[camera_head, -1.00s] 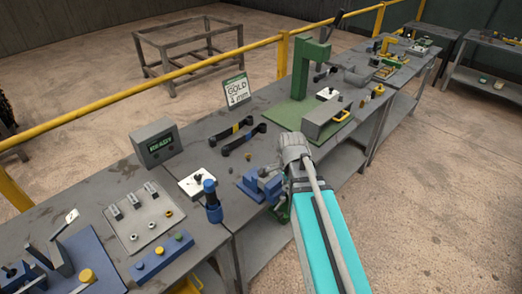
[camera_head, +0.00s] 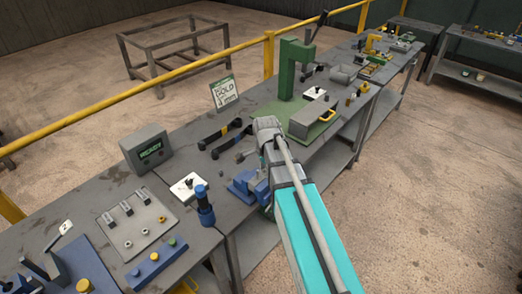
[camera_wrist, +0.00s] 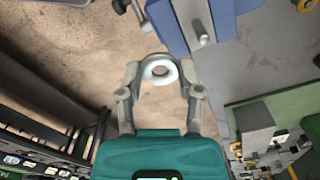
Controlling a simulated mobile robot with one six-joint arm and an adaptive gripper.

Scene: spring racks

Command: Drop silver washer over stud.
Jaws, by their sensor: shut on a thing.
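In the wrist view my gripper (camera_wrist: 160,68) is shut on a pale silver washer (camera_wrist: 148,73). The washer's ring lies between the fingertips with its hole facing the camera. A blue block (camera_wrist: 182,22) with a short grey stud (camera_wrist: 203,39) shows above and right of the washer; the washer is apart from the stud. In the head view the blue fixture (camera_head: 243,190) stands at the table's front edge, partly covered by my arm.
A board (camera_head: 130,228) with several small rings, a blue-handled tool (camera_head: 203,208) and a display box (camera_head: 147,148) stand left of the fixture. Dark levers (camera_head: 222,130) lie behind it. A green press (camera_head: 290,80) stands to the right. Open floor lies in front.

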